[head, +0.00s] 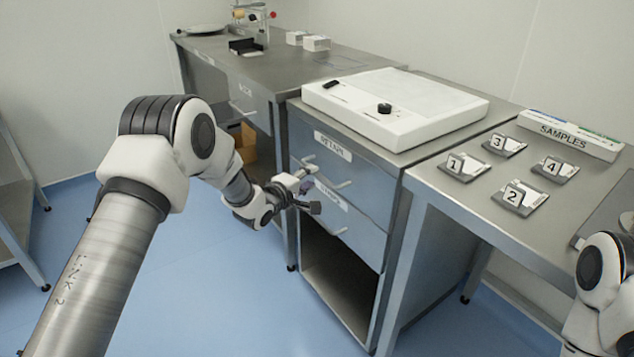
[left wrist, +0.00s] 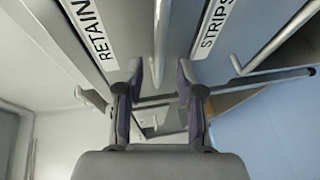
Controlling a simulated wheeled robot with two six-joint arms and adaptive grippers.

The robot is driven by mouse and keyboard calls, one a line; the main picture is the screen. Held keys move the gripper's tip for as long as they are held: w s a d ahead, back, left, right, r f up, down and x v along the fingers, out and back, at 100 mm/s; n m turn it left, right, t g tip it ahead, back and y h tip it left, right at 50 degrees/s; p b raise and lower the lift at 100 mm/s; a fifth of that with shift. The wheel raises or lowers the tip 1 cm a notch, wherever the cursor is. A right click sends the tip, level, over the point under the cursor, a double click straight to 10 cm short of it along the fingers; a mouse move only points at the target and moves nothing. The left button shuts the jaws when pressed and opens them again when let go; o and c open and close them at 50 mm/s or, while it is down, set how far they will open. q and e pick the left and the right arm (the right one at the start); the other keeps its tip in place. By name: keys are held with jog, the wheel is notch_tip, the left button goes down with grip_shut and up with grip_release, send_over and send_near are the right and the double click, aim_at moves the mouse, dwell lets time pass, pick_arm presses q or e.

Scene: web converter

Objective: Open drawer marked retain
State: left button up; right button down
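The drawer marked RETAIN (head: 367,183) is the top drawer of the cabinet and looks flush with its front. My left gripper (head: 309,190) is at the drawer front, near the left end of the RETAIN handle (head: 343,184). In the left wrist view my gripper's fingers (left wrist: 159,77) are apart, with the handle bar (left wrist: 162,35) running between them. Contact cannot be told. Part of the handle is hidden in the head view. My right gripper is out of view.
Below is the STRIPS drawer (head: 350,225) with its own handle (left wrist: 272,48), then an open compartment (head: 338,282). A white device (head: 395,105) stands on top. Numbered packets and a SAMPLES box (head: 570,134) lie on the right table. Blue floor is clear in front.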

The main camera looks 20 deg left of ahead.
aim_at(316, 174)
pick_arm(q)
jog(key=x, duration=0.4)
jog(key=shift+d+r, duration=0.1)
jog(key=shift+d, duration=0.1)
jog(key=shift+w, duration=0.15)
grip_shut()
jog(key=shift+a, duration=0.15)
